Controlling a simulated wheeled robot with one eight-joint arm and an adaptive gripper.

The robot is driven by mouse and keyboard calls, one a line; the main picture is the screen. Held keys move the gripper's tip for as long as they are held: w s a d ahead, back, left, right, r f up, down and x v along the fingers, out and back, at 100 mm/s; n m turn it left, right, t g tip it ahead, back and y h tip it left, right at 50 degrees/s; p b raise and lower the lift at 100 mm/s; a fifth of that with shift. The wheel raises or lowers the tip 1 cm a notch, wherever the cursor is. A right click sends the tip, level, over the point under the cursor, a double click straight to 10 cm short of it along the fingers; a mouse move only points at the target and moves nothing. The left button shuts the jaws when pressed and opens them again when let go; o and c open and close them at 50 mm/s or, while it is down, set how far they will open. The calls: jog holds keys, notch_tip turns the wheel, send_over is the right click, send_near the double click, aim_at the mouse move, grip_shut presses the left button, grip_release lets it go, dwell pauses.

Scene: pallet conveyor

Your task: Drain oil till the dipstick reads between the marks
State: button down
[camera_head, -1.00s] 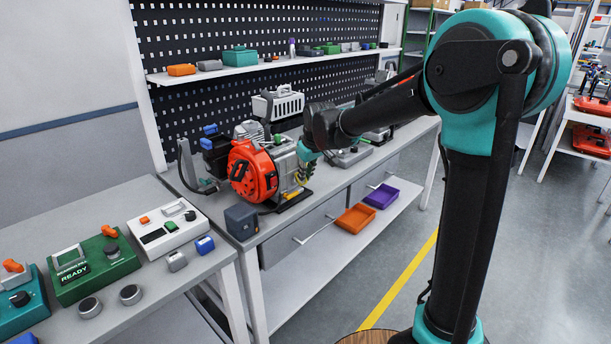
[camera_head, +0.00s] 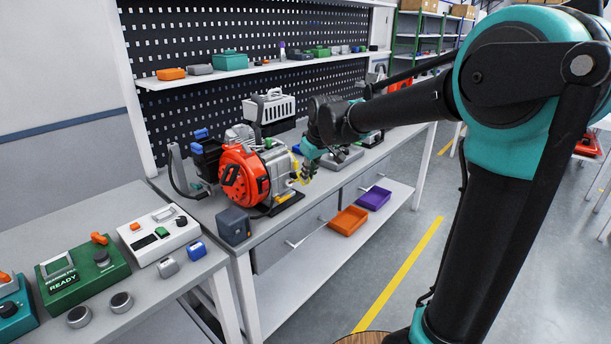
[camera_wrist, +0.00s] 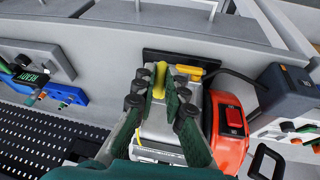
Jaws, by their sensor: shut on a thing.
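The engine (camera_head: 243,178), with a red-orange round cover and a grey block, stands on a dark base on the workbench. In the wrist view its red cover (camera_wrist: 230,130) is right of my fingers. My gripper (camera_head: 304,172) is beside the engine's right side in the head view. In the wrist view my gripper (camera_wrist: 161,92) is shut on an upright yellow piece (camera_wrist: 160,74); I cannot tell whether it is the dipstick. A yellow-orange horizontal piece (camera_wrist: 190,71) lies just right of it. No oil, dipstick marks or reading can be made out.
A dark blue-grey box (camera_head: 233,225) stands at the bench's front left. An orange tray (camera_head: 349,220) and a purple tray (camera_head: 375,199) sit on the lower shelf. A green READY device (camera_head: 82,273) is on the left table. Floor is clear right of the bench.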

jog(key=c, duration=1.6)
grip_release()
jog(key=v, duration=1.2)
jog(key=s+d+f+m, duration=0.3)
jog(key=s+d+f, duration=0.3)
jog(key=f, duration=0.3)
jog(key=s+d+f+m+h, duration=0.1)
jog(key=s+d+f+m, duration=0.2)
jog(key=s+d+f, duration=0.4)
jog(key=s+d+f+m+h, duration=0.1)
jog(key=s+d+f+m, duration=0.1)
jog(key=s+d+f, duration=0.5)
jog(key=shift+s+d+f+m, duration=0.1)
jog(key=shift+d+f+m, duration=0.05)
jog(key=shift+f, duration=0.7)
jog(key=shift+s+d+f+m, duration=0.1)
jog(key=shift+f, duration=0.75)
jog(key=shift+s+d+f+m, duration=0.1)
jog(key=shift+d+f+m, duration=0.05)
jog(key=shift+f, duration=0.75)
